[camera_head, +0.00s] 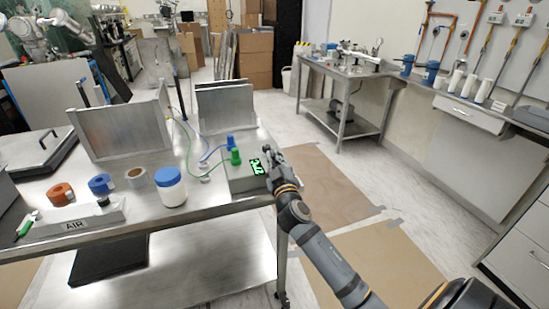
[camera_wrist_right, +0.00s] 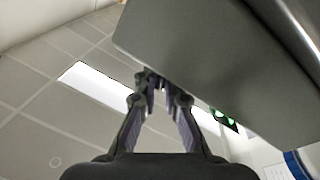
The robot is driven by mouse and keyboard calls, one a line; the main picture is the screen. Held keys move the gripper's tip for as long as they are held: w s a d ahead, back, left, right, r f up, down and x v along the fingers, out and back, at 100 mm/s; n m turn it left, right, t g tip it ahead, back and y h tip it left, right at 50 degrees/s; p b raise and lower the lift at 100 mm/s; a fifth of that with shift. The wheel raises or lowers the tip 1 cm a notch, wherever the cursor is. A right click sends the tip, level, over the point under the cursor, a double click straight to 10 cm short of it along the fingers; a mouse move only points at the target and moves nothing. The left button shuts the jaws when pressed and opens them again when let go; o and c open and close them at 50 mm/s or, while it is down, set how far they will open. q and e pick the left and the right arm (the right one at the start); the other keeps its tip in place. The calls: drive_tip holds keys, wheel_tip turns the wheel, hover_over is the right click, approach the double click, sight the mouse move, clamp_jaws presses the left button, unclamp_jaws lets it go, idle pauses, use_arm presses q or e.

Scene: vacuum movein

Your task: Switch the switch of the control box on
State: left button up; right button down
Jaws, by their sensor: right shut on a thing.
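The control box (camera_head: 240,182) is a grey box with a lit green display (camera_head: 256,166), standing at the right end of the steel table. Green and blue fittings with hoses stand by it. My right gripper (camera_head: 268,158) is at the box's right side. In the right wrist view the box (camera_wrist_right: 225,60) fills the upper right, and the gripper's fingertips (camera_wrist_right: 160,82) meet at its near edge. The gripper is shut on a small part there, which I take as the switch; the fingers hide it, so its position cannot be told. My left gripper is not in view.
The steel table (camera_head: 130,240) also bears a white jar with a blue lid (camera_head: 170,188), tape rolls (camera_head: 100,184), an AIR block (camera_head: 78,222) and upright metal panels (camera_head: 125,130). Open floor (camera_head: 318,185) lies right of the table. A second bench (camera_head: 345,75) stands farther back.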

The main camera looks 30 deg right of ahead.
drive_tip(key=shift+f, duration=0.1)
drive_tip(key=c, duration=1.5)
unclamp_jaws()
